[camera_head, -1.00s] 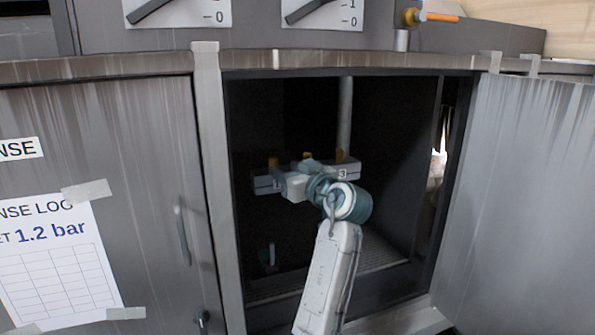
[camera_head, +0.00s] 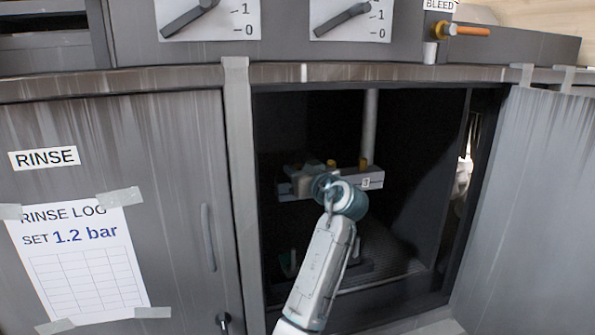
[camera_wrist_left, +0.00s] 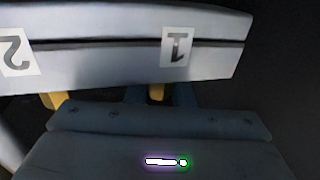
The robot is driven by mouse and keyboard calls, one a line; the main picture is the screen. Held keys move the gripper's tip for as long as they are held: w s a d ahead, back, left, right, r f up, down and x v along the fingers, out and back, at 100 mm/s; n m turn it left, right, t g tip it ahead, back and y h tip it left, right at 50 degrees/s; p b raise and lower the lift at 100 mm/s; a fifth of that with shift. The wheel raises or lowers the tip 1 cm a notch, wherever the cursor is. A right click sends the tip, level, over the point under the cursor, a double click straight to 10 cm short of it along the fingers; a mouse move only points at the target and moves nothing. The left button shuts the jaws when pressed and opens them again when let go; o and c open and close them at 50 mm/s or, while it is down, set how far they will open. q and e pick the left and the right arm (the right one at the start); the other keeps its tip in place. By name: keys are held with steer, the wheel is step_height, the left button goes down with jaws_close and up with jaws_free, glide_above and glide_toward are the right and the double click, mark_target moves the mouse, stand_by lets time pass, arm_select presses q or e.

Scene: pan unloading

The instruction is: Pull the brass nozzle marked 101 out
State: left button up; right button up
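A grey manifold block (camera_head: 345,184) sits inside the open cabinet, with label 3 at its right end. My left gripper (camera_head: 294,172) is at that left end. In the left wrist view the block (camera_wrist_left: 110,62) carries upside-down labels 1 and 2. A brass nozzle (camera_wrist_left: 157,92) by label 1 lies between my dark fingers, which look apart beside it; contact is not clear. Another nozzle (camera_wrist_left: 52,100) is by label 2. No marking 101 is readable. My right gripper is not in view.
The cabinet's right door (camera_head: 535,200) stands open; the left door (camera_head: 120,130) is shut and bears a rinse log (camera_head: 85,265). A grey pipe (camera_head: 370,120) rises behind the block. Side walls bound the opening closely. A bleed valve (camera_head: 465,30) is above.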

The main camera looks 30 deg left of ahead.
mark_target(298, 165)
arm_select(q)
steer(key=shift+o, duration=1.4)
jaws_close()
steer(key=shift+r, duration=0.75)
steer(key=shift+r+p, duration=0.95)
steer(key=shift+r, duration=0.9)
steer(key=shift+f, duration=0.15)
